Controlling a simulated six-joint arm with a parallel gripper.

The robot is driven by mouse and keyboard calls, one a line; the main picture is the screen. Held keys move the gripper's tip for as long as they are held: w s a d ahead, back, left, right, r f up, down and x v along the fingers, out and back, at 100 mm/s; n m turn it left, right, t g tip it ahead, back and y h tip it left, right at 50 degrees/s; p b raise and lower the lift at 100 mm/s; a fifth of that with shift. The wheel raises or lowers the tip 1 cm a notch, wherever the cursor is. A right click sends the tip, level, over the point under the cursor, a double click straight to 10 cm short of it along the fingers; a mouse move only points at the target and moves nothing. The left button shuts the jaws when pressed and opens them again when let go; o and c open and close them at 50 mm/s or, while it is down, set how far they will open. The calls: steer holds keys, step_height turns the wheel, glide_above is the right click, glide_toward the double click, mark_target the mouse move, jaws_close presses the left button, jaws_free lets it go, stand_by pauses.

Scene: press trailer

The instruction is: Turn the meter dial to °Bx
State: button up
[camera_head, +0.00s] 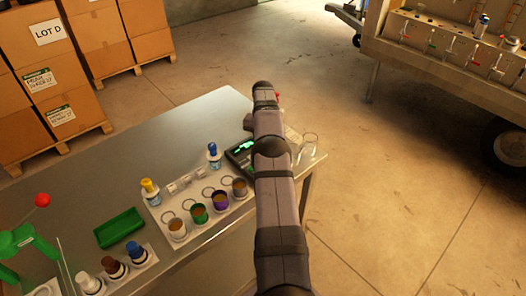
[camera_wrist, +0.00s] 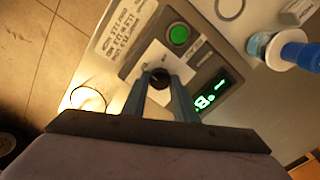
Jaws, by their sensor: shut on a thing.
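The meter (camera_head: 240,152) sits on the metal table near its right edge, partly hidden by my arm in the head view. In the wrist view the meter (camera_wrist: 212,62) shows a green round button, a lit green display (camera_wrist: 212,93) and a black dial (camera_wrist: 159,77) on a pale plate. My gripper (camera_wrist: 163,80) points down at the meter with its two fingers on either side of the dial, shut on it. The dial's pointer and the marks around it are too small to read. In the head view the gripper is hidden behind my arm.
A clear glass (camera_head: 308,143) stands right of the meter, close to the arm. A blue-capped bottle (camera_head: 213,154) stands left of it. A white rack with several cups (camera_head: 178,228), a green tray (camera_head: 118,228) and more bottles fill the table's front.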

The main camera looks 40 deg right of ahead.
steer(key=o, duration=1.1)
steer(key=shift+c, duration=0.2)
steer(key=shift+r, duration=0.1)
step_height(320, 180, up, 6)
steer(key=shift+r+p, duration=0.65)
steer(key=shift+p, duration=0.05)
